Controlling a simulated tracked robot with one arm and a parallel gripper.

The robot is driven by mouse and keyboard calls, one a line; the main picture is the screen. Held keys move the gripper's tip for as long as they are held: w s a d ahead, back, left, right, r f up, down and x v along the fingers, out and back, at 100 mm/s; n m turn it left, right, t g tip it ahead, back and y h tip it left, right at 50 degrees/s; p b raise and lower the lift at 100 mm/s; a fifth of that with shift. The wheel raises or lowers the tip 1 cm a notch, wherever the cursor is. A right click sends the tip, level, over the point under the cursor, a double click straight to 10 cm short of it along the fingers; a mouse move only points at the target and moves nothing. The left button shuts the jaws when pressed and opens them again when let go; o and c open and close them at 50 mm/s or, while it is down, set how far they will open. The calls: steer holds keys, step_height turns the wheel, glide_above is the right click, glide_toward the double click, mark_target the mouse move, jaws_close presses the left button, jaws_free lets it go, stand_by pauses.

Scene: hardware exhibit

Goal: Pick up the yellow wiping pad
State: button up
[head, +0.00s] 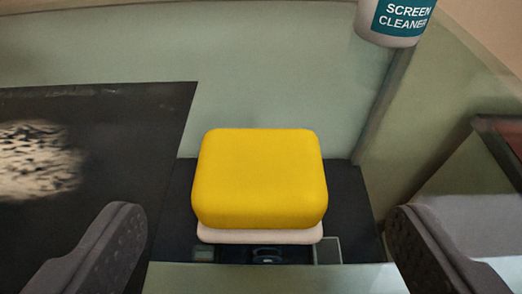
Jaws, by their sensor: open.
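The yellow wiping pad (260,178) is a thick rounded block with a pale white layer under it. It sits in the middle of the head view, over a dark surface. My gripper (268,240) is open, with one dark finger at the lower left and the other at the lower right. The pad appears between the two fingers in the picture and slightly beyond them, with visible gaps on both sides. Neither finger appears to touch it.
A screen cleaner bottle (397,20) with a teal label is at the top right, partly cut off. A black panel (120,140) with a speckled whitish patch (38,160) lies at the left. Pale green surface (290,75) behind the pad is clear. A ledge runs along the right.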

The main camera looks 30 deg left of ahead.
mark_target(259, 212)
steer(key=shift+x, duration=2.7)
steer(key=shift+s+a, duration=0.1)
steer(key=c, duration=1.1)
